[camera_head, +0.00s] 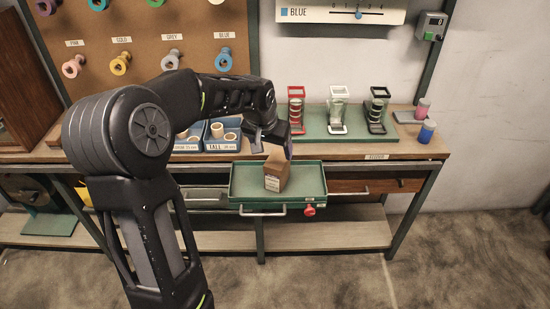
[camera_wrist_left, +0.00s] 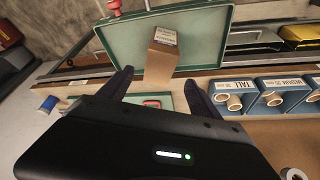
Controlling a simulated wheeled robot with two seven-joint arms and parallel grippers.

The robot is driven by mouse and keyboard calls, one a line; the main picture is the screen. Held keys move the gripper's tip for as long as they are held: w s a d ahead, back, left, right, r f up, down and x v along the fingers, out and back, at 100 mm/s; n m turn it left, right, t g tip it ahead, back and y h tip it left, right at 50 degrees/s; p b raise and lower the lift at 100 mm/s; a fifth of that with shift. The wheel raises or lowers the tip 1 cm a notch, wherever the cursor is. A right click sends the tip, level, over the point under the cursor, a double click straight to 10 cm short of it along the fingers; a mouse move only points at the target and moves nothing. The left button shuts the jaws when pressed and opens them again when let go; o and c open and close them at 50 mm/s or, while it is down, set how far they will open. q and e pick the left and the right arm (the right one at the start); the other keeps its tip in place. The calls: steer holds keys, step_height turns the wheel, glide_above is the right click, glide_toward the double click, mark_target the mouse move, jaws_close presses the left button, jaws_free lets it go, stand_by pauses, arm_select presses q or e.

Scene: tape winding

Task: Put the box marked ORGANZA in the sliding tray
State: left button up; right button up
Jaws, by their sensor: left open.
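A brown cardboard box (camera_head: 277,172) stands in the green sliding tray (camera_head: 307,180), which is pulled out from the bench. The box has a small white label, too small to read, low on its front. My left gripper (camera_head: 278,146) is just above and behind the box's top. In the left wrist view, the open fingers (camera_wrist_left: 158,85) are apart, with the box (camera_wrist_left: 160,62) between and beyond their tips. I cannot tell whether they touch it. The tray (camera_wrist_left: 122,42) also shows there. My right gripper is not in view.
Blue bins (camera_head: 222,146) with rolls stand on the bench left of my gripper. A green mat (camera_head: 318,131) with red, white and black holders is at the right. A pink spool (camera_head: 422,107) and a blue spool (camera_head: 427,132) stand at the bench's right end. Pegs with spools hang behind.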

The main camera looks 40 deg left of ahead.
arm_select(q)
steer(key=shift+s+d+r, duration=0.1)
steer(key=shift+s+r, duration=0.2)
steer(key=shift+r, duration=0.35)
steer(key=shift+f, duration=0.1)
